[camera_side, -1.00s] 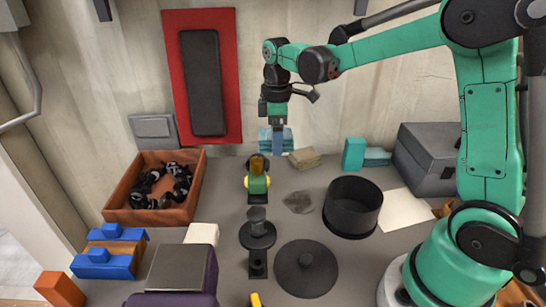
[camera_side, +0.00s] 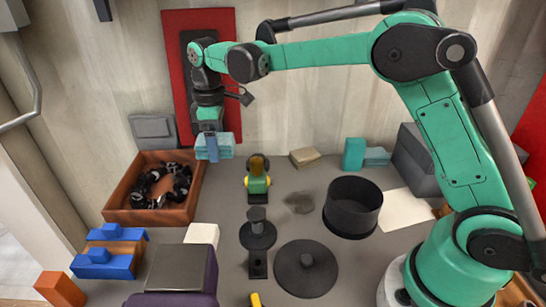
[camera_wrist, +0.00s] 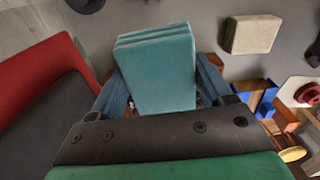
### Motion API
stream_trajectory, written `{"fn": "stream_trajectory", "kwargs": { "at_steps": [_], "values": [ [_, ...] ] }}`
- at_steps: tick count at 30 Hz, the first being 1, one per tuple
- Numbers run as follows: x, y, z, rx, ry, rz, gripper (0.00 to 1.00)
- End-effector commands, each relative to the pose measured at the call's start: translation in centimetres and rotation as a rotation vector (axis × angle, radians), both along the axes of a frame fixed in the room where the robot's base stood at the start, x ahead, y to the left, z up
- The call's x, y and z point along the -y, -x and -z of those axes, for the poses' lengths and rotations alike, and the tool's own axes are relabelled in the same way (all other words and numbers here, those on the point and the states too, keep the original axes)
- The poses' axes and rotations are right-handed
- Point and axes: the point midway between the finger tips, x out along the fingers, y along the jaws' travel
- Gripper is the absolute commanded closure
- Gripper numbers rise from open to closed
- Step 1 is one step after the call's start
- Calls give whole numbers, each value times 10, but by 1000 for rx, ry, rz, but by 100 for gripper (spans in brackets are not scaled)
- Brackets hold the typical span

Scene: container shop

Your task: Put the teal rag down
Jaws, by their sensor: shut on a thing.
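My gripper (camera_side: 213,147) is shut on the teal rag (camera_side: 224,139), a folded, layered light-teal cloth. It holds the rag in the air near the back wall, to the right of and above the wooden crate in the side view. In the wrist view, the rag (camera_wrist: 158,72) sits between the two blue fingers, with its folded layers at the top. The lower end of the rag is partly hidden by the gripper body in the wrist view.
A wooden crate (camera_side: 116,192) with dark parts stands at left. Near the back are a green-yellow item (camera_side: 257,180), a beige folded cloth (camera_side: 304,157) and teal blocks (camera_side: 354,154). A black pot (camera_side: 352,206) stands at right. Grey table shows between crate and green-yellow item.

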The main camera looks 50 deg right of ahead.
Motion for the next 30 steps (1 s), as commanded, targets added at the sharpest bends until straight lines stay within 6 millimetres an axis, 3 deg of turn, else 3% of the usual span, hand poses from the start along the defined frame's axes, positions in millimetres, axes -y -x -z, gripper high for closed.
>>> {"fn": "stream_trajectory", "kwargs": {
  "at_steps": [3,6,18,30],
  "values": [
    [0,0,34,0,0,0,85],
    [0,0,56,0,0,0,85],
    [0,0,105,0,0,0,85],
    [0,0,114,0,0,0,85]
  ]
}}
